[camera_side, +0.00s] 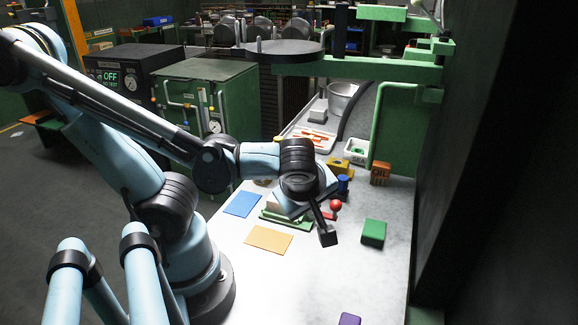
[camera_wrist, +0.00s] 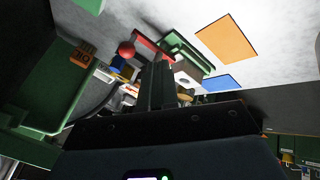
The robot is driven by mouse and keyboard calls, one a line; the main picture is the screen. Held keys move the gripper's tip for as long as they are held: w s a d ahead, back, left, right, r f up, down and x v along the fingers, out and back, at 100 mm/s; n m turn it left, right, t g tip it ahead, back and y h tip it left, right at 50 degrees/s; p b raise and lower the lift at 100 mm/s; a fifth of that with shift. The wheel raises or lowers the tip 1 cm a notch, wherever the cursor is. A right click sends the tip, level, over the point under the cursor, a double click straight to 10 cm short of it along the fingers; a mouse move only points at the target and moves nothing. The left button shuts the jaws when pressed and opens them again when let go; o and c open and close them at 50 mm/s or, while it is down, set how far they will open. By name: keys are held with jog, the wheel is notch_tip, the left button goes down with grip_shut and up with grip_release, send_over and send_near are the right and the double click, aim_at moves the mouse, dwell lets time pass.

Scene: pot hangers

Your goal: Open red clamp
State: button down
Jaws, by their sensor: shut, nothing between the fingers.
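The red clamp shows as a red ball knob (camera_side: 335,205) with a short red arm on the green base (camera_side: 286,216), left of the green block. In the wrist view the red ball (camera_wrist: 127,49) and a red bar (camera_wrist: 147,40) show just above and left of my fingers. My gripper (camera_side: 327,237) points down and to the right, in front of the knob in the side view. Its dark fingers (camera_wrist: 160,68) are together and empty. They look apart from the red knob. My wrist and fingers hide part of the clamp and its base.
A green block (camera_side: 373,233) and a purple block (camera_side: 349,319) lie on the pale table. A blue sheet (camera_side: 242,204) and an orange sheet (camera_side: 268,240) lie at left. An orange block (camera_side: 380,173) stands near the green frame. The front middle is clear.

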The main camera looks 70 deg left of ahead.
jog(key=shift+x, duration=1.65)
jog(key=shift+w+a+f, duration=0.15)
jog(key=shift+w, duration=0.8)
jog(key=shift+w+a+f, duration=0.2)
jog(key=shift+w, duration=0.7)
